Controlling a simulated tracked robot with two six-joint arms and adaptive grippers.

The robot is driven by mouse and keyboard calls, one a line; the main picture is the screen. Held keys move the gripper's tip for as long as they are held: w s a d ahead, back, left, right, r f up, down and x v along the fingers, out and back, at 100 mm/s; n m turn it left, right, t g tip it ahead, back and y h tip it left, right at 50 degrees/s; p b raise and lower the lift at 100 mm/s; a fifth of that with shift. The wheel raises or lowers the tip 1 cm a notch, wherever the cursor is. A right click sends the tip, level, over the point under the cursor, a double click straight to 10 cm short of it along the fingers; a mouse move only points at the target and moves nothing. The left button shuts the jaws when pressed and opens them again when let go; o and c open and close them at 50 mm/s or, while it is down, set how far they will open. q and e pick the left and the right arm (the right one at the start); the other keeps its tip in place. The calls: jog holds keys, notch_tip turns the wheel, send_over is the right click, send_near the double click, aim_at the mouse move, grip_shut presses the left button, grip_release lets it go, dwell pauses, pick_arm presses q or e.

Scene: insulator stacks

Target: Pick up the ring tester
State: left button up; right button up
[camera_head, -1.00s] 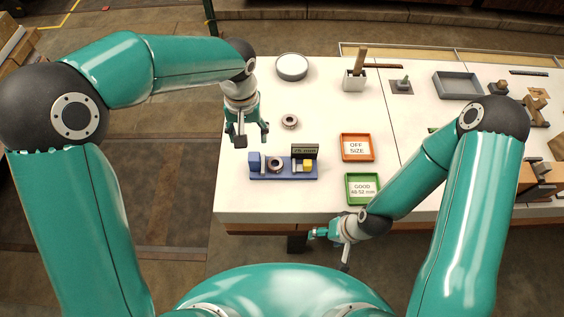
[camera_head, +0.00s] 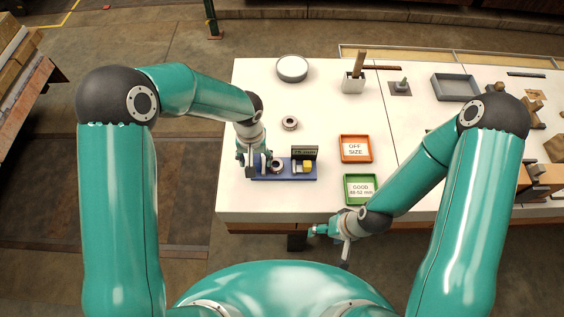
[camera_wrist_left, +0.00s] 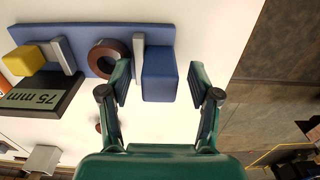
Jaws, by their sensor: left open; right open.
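The ring tester (camera_head: 285,178) is a blue base on the white table, with a dark ring (camera_head: 277,166), a grey plate, a yellow block (camera_head: 307,167) and a display (camera_head: 304,152). The display reads 75 mm in the left wrist view (camera_wrist_left: 38,98). My left gripper (camera_head: 254,164) is open at the tester's left end and partly hides the blue end block. My right gripper (camera_head: 318,231) is open and empty, off the table's front edge.
A loose ring (camera_head: 289,123) lies behind the tester. An orange OFF SIZE tray (camera_head: 370,151) and a green GOOD tray (camera_head: 376,189) are to the right. The table's left edge is close to my left gripper.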

pick_arm(q)
grip_shut()
dwell(0.3)
jog(key=shift+r, duration=0.2)
notch_tip(320, 180, up, 20)
jog(key=b, duration=0.2)
dwell(0.3)
jog(key=shift+f, duration=0.15)
jog(key=shift+f+b, duration=7.05)
jog(key=shift+f, duration=2.7)
